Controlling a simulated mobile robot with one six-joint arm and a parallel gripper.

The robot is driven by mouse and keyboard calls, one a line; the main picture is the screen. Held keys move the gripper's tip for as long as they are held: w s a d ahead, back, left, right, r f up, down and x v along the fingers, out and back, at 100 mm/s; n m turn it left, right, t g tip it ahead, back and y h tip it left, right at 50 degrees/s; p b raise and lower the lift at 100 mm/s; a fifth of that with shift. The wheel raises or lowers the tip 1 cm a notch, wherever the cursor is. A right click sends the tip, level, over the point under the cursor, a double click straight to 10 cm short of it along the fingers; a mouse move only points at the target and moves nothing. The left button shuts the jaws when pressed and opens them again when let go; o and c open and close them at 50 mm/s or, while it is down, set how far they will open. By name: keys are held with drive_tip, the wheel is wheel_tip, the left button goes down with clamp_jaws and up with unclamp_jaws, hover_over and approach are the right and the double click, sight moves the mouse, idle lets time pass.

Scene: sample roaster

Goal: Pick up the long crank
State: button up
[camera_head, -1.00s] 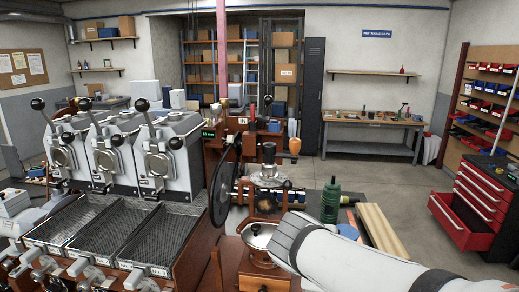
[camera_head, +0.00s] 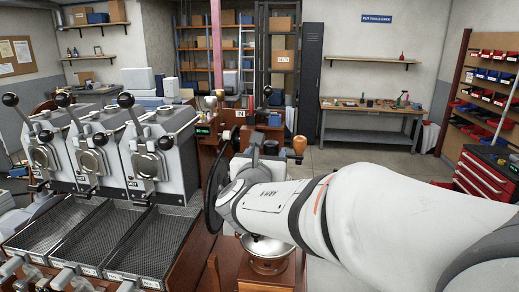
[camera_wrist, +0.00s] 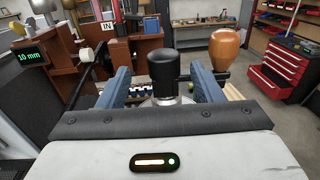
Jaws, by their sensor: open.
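My gripper (camera_wrist: 160,67) is open, with its two blue-grey fingers apart in the wrist view. A black cylindrical knob (camera_wrist: 163,72) on a metal base stands upright between and beyond the fingers. I cannot tell whether they touch it. An orange-brown wooden handle (camera_wrist: 224,48) stands just right of the right finger; it also shows in the head view (camera_head: 299,145). I cannot tell for sure which part is the long crank. In the head view my arm hides the fingers and most of the machine beneath them.
A large black wheel (camera_head: 217,190) stands left of my arm. The three-barrel roaster (camera_head: 160,160) with mesh trays is further left. A metal bowl (camera_head: 266,246) sits below my arm. A red tool cabinet (camera_head: 482,178) stands at the right, with open floor before it.

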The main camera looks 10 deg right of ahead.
sight(270, 148)
drive_tip(key=x, duration=0.1)
drive_tip(key=p+x, duration=0.1)
drive_tip(key=x, duration=0.2)
drive_tip(key=shift+s+d+r, duration=0.15)
drive_tip(key=shift+d+r, duration=0.05)
drive_tip(key=shift+r, duration=0.1)
drive_tip(key=shift+w+d+p, duration=0.1)
drive_tip(key=shift+w+p, duration=0.2)
drive_tip(key=shift+w, duration=0.05)
drive_tip(key=shift+s, duration=0.1)
clamp_jaws()
